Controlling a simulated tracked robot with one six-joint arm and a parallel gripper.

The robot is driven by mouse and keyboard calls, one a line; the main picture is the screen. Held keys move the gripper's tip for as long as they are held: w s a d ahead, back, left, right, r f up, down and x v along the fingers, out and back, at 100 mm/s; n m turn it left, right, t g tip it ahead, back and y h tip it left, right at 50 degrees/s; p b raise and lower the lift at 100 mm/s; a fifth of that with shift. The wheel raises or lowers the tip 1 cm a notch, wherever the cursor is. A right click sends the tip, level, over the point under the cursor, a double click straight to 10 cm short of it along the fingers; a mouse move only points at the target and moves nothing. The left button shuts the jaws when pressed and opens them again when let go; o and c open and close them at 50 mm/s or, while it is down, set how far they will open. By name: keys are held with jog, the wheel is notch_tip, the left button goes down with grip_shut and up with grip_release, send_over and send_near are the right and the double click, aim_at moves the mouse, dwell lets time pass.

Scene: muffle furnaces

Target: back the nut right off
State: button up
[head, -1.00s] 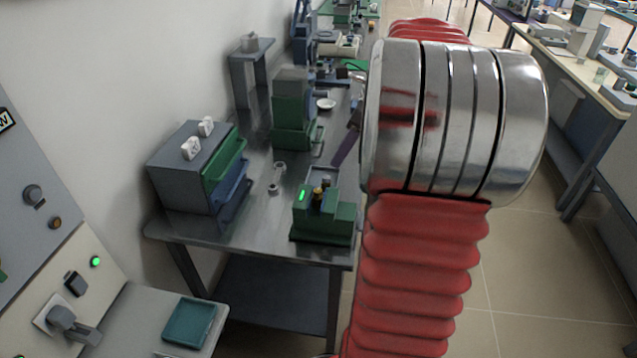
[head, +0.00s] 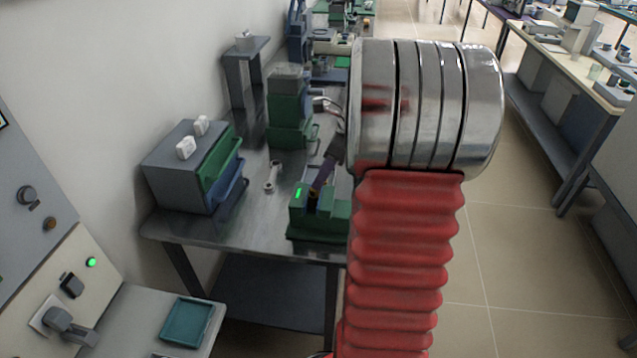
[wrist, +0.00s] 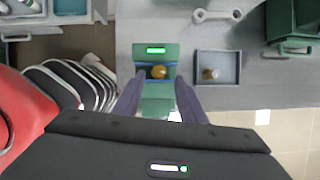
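A green fixture (head: 325,222) with a lit green display sits near the front edge of the metal bench. In the wrist view the fixture (wrist: 158,92) carries a round brass nut (wrist: 158,72), seen from above. My gripper (wrist: 159,78) is open, its two purple-grey fingers to either side of the nut in that view with gaps between. I cannot tell whether the fingertips are down at the nut's height. In the head view my gripper (head: 322,180) is over the fixture and mostly hides the nut.
A shallow grey tray (wrist: 216,80) with a small brass piece in it lies right of the fixture in the wrist view. A wrench (head: 272,176) lies on the bench. A grey drawer box (head: 180,175) stands left, and a green stacked unit (head: 288,110) behind.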

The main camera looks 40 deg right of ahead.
aim_at(318, 194)
jog(key=shift+x, duration=2.25)
jog(key=shift+c, duration=0.5)
grip_shut()
jog(key=shift+d, duration=0.2)
jog(key=shift+a, duration=0.1)
